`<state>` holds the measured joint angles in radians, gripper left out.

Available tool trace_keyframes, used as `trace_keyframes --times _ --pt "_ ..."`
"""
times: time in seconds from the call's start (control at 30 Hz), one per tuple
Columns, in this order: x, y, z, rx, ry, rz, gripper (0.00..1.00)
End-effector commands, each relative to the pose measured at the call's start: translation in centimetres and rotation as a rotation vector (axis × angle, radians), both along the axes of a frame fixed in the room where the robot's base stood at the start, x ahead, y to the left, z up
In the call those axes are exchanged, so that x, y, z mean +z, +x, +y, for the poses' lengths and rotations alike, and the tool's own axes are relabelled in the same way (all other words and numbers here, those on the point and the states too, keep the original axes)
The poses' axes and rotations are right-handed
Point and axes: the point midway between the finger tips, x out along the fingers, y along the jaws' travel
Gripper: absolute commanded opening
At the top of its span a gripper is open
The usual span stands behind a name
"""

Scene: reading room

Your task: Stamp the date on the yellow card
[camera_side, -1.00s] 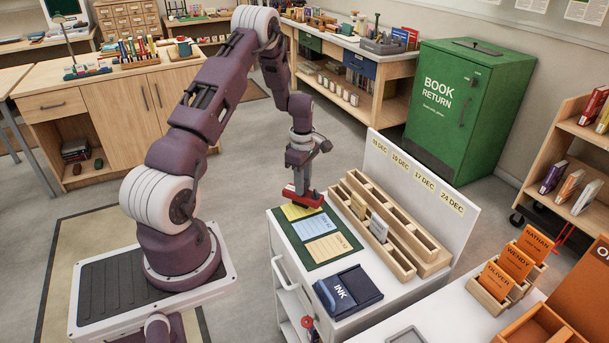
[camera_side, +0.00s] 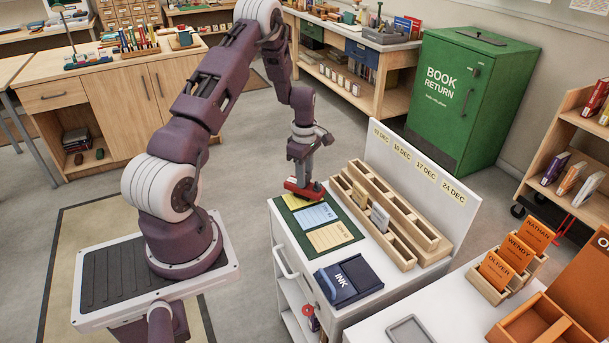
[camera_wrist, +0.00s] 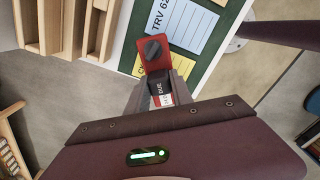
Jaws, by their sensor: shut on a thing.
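My gripper (camera_side: 303,178) is shut on a red stamp (camera_side: 304,189) and holds it over the yellow card (camera_side: 294,203). The card lies at the far end of the green mat (camera_side: 290,224), and the stamp hides part of it. I cannot tell whether the stamp face touches the card. The open blue ink pad (camera_side: 348,280) is at the near end of the cart.
A blue card (camera_side: 316,215) and a cream card (camera_side: 330,237) lie on the mat beside the yellow one. A wooden rack (camera_side: 385,215) stands right of the mat, before a white board (camera_side: 425,180) with several dates. Orange name cards (camera_side: 515,258) stand at the lower right.

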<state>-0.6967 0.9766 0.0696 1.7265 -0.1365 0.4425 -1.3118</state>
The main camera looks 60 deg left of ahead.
Motion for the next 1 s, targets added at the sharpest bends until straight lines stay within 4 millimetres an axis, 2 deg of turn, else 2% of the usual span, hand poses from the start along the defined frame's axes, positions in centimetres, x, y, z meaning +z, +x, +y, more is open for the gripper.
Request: trace_keyframes --times 1.0 --pt "-0.87 0.02 0.0 0.0 0.0 0.0 0.01"
